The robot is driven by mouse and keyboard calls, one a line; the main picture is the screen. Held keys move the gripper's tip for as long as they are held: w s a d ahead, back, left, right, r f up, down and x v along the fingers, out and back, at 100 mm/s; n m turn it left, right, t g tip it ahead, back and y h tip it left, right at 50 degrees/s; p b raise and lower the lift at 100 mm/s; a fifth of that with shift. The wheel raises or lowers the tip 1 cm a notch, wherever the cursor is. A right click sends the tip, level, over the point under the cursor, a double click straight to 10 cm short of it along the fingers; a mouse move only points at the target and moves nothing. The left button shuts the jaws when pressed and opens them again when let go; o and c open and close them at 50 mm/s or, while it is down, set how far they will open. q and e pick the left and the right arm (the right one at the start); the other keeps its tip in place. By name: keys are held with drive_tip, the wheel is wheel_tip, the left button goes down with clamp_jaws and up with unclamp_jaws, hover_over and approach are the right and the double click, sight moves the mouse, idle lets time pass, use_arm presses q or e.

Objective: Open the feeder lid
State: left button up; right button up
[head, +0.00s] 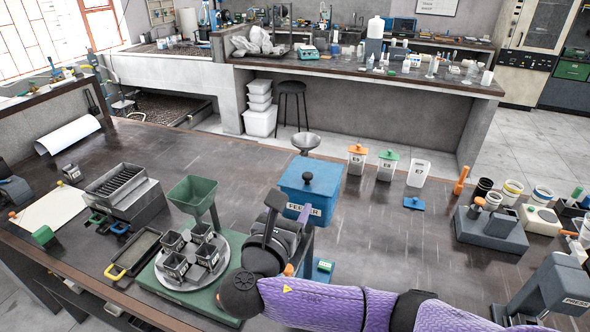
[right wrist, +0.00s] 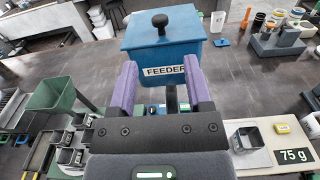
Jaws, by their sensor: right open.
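The blue feeder (head: 315,196) stands on the dark bench near the middle of the head view, its lid (head: 310,174) lying shut on top. A black knob (head: 308,178) stands up from the lid. In the right wrist view the feeder (right wrist: 164,55) and its white label are straight ahead, with the knob (right wrist: 159,21) above the fingertips. My right gripper (head: 288,207) is open and empty in front of the feeder, below the knob. Its purple fingers (right wrist: 160,75) overlap the feeder's front in view; I cannot tell whether they touch. My left gripper is not in view.
A green funnel (head: 195,194) stands left of the feeder above several metal cups on a round tray. A scale display (right wrist: 292,156) reads 75 g. Lidded containers (head: 387,164) and a small blue lid (head: 414,203) are to the right.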

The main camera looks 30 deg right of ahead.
sight(306, 179)
drive_tip(key=x, duration=1)
drive_tip(key=shift+r, duration=0.3)
clamp_jaws()
drive_tip(key=shift+s, duration=0.1)
idle(0.6)
